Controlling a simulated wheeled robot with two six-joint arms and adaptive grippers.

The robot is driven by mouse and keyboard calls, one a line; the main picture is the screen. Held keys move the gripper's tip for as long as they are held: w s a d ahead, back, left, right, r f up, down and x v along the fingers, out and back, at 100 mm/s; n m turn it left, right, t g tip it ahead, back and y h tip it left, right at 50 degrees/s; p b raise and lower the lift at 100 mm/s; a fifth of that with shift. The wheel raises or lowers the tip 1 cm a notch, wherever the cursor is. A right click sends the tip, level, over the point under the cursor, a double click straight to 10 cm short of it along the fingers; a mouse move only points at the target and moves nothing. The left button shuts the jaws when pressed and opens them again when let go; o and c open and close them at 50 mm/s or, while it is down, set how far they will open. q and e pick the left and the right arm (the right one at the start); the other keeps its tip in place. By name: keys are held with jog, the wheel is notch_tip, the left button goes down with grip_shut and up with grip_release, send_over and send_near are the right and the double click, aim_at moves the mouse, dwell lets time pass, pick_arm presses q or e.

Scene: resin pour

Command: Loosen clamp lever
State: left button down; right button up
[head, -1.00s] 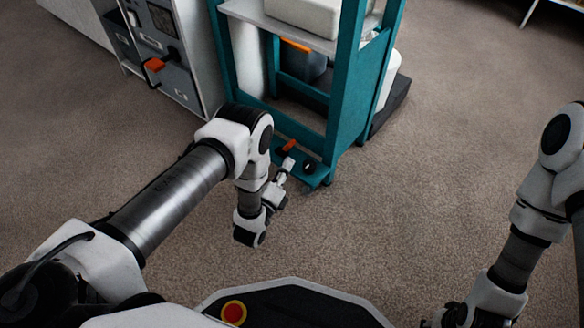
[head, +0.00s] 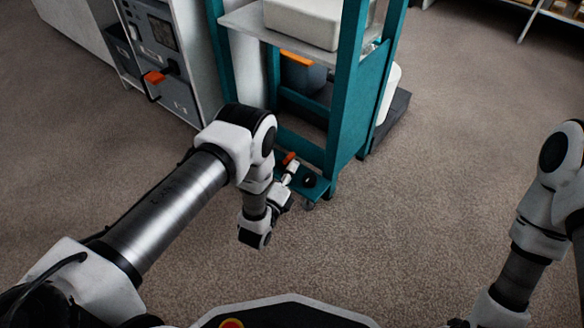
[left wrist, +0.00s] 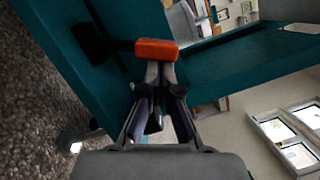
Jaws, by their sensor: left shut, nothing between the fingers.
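The clamp lever with an orange grip (head: 289,158) sits low on the foot of the teal frame (head: 345,115). In the left wrist view the orange grip (left wrist: 157,49) lies across, just beyond the fingertips, with a dark arm running left from it. My left gripper (head: 290,172) is shut and empty, its fingertips (left wrist: 159,72) right at the edge of the grip. I cannot tell whether they touch it. My right arm shows at the right edge of the head view, with its gripper out of view.
A grey cabinet (head: 172,93) with another orange handle (head: 154,77) stands at the back left. A white block (head: 303,22) rests on the frame's upper shelf, and a grey container (head: 303,75) with an orange part sits below. Carpet to the right is clear.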

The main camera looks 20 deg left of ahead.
pick_arm(q)
jog(key=n+p, duration=0.2)
jog(key=a+r+n+p, duration=0.1)
jog(key=n+p, duration=0.1)
jog(key=a+r+n+g+p, duration=0.1)
jog(key=n+p, duration=0.1)
jog(key=shift+w+a+r+y+p, duration=0.15)
jog(key=shift+w+r+y+p, duration=0.15)
jog(key=shift+w+p, duration=0.1)
jog(key=shift+w+a+n+p, duration=0.1)
jog(key=shift+a+n+p, duration=0.2)
jog(key=shift+n+p, duration=0.1)
jog(key=shift+w+a+r+p, duration=0.1)
jog(key=shift+w+a+p, duration=0.05)
jog(key=shift+a+p, duration=0.35)
jog(key=shift+f+g, duration=0.25)
jog(key=shift+g, duration=0.05)
pick_arm(e)
notch_tip(320, 180, up, 9)
jog(key=s, duration=0.2)
jog(key=shift+g, duration=0.4)
jog(key=shift+s+a, duration=0.1)
